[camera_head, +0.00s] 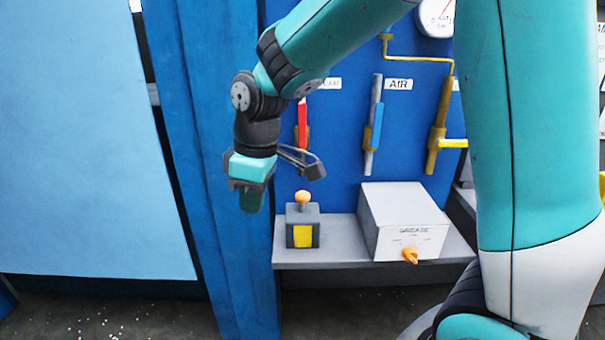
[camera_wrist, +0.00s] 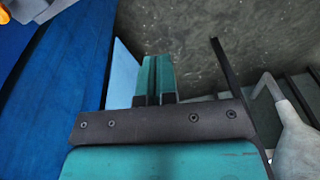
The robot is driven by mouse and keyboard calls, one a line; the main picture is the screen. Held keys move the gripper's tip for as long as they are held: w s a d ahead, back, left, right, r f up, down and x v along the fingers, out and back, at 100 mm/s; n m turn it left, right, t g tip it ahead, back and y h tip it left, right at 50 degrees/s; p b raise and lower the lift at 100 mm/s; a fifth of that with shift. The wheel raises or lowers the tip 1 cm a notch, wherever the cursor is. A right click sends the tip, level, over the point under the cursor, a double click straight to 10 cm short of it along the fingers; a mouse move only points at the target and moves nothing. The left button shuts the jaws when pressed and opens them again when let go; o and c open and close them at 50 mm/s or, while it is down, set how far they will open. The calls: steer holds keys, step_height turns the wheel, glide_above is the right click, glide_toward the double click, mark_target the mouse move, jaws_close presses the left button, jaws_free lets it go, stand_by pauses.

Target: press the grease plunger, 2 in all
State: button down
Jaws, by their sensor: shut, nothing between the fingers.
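A small grey block (camera_head: 303,215) with a yellow front stands on the grey shelf. An orange knob on a short stem (camera_head: 303,197) sticks up from its top. To its right, a white box (camera_head: 405,215) marked GREASE has an orange knob (camera_head: 410,256) low on its front. My gripper (camera_head: 252,201) points down, left of the grey block and apart from it in the picture. The wrist view shows its teal fingers (camera_wrist: 154,76) together with nothing between them. An orange patch (camera_wrist: 9,14) shows in that view's top left corner; I cannot tell what it belongs to.
The grey shelf (camera_head: 330,248) juts from a blue panel. A red handle (camera_head: 302,118), a blue AIR lever (camera_head: 375,125) and yellow pipework (camera_head: 437,130) are above it. A blue post (camera_head: 215,150) and a light blue sheet (camera_head: 80,140) stand left.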

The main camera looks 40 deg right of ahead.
steer(key=w+d+n+h+p, duration=0.1)
steer(key=w+d+h+p, duration=0.1)
steer(key=w+d+p, duration=0.6)
steer(key=n+g+h+p, duration=0.2)
steer(key=n+p, duration=0.1)
steer(key=p, duration=0.2)
glide_toward(301, 194)
steer(key=shift+f+b, duration=0.15)
steer(key=shift+b, duration=0.15)
steer(key=shift+b+x, duration=2.05)
steer(key=shift+x, duration=1.35)
